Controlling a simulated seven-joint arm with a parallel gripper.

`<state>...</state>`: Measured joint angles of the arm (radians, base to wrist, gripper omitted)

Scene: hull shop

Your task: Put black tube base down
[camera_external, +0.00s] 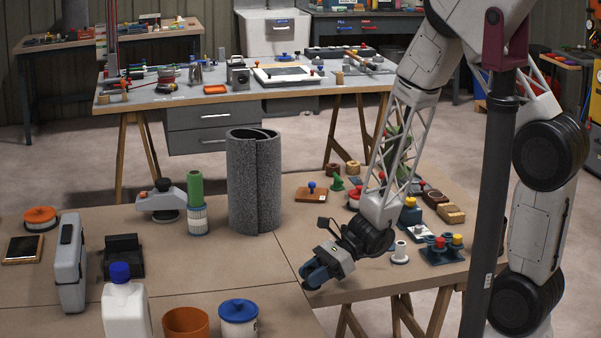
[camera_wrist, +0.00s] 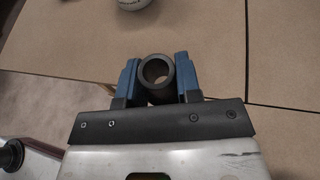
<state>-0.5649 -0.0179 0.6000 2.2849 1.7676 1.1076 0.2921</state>
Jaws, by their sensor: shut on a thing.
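The black tube (camera_wrist: 158,92) is between the two blue fingers of my gripper (camera_wrist: 156,66) in the wrist view. Its open round end faces the camera, and its far end is hidden. My gripper is shut on it. In the external view my gripper (camera_external: 313,275) hangs low near the right edge of the front table (camera_external: 215,275). The tube cannot be made out there behind the fingers. I cannot tell whether the tube touches the tabletop.
A white spool (camera_external: 400,253) and a blue block with coloured knobs (camera_external: 440,250) stand right of my gripper. A grey foam roll (camera_external: 253,185) stands behind it. A blue-lidded pot (camera_external: 239,318) stands front left. Bare tabletop lies left of my gripper.

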